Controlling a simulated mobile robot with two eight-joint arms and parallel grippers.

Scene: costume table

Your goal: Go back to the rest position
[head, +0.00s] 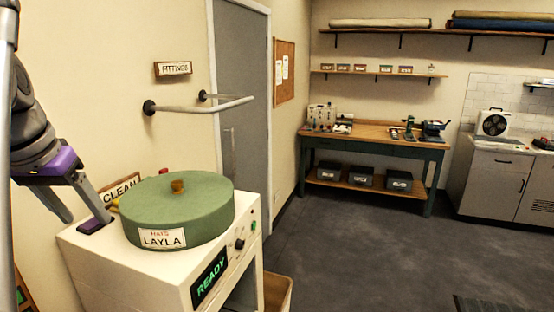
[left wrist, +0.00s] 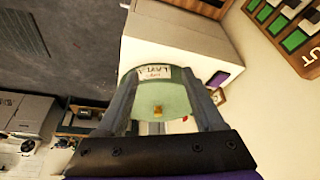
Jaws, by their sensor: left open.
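My left gripper (head: 88,218) is open and empty at the left of the head view. Its fingers point down, beside the round green hat box (head: 190,192) and apart from it as far as I can tell. The box has a brown knob and a label reading "HATS LAYLA", and stands on a white cabinet (head: 160,272) with a lit "READY" display. In the left wrist view, the two spread fingers (left wrist: 164,112) frame the hat box (left wrist: 176,92) beyond them, with nothing held between. My right gripper is in neither view.
A "CLEAN" sign (head: 122,188) and a purple patch (head: 94,226) are behind and left of the hat box. A wall rail (head: 205,108) juts out above it. A workbench (head: 375,138) stands at the back. The dark floor (head: 370,250) is mostly clear.

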